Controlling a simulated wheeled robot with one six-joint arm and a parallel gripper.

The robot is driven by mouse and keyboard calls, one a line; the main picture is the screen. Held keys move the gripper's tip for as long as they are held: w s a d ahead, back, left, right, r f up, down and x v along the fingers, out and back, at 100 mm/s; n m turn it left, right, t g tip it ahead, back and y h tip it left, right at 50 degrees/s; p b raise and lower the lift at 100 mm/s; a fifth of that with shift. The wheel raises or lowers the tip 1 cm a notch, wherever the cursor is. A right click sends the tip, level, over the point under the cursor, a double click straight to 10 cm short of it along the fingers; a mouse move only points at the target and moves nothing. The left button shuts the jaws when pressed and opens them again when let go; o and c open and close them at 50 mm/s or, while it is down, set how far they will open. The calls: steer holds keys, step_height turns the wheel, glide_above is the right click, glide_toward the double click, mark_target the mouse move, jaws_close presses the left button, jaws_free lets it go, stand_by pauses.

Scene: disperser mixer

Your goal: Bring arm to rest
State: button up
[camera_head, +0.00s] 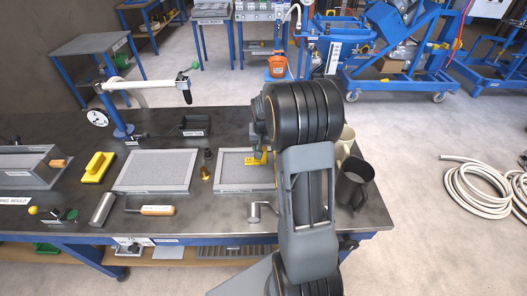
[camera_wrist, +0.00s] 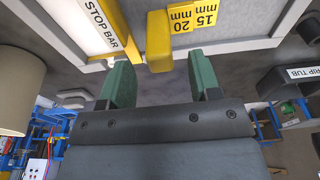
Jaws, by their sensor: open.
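My arm reaches over the workbench (camera_head: 230,212) in the head view, with its dark wrist above the right-hand grey tray (camera_head: 230,180). My gripper mostly hides behind the wrist there. In the wrist view my gripper (camera_wrist: 160,72) shows two green fingers spread apart with nothing between them. A yellow piece (camera_wrist: 160,42) lies just beyond the fingertips, beside a yellow tag (camera_wrist: 194,15) reading 15 mm and 20 mm. The yellow part also shows by the tray in the head view (camera_head: 256,159). I cannot tell how far the fingertips are from it.
Dark and cream mugs (camera_head: 353,183) stand right of my arm. A hose coil (camera_head: 485,190) lies on the open floor at right.

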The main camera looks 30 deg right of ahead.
step_height(320, 180, up, 10)
steer(key=s+f, duration=0.1)
steer(key=s+a+r+n+t, duration=0.2)
steer(key=s+a+n, duration=0.4)
steer(key=s+a, duration=1)
steer(key=shift+s+a+y, duration=0.35)
steer(key=shift+s+y, duration=0.05)
steer(key=shift+s, duration=0.3)
steer(key=shift+r, duration=0.1)
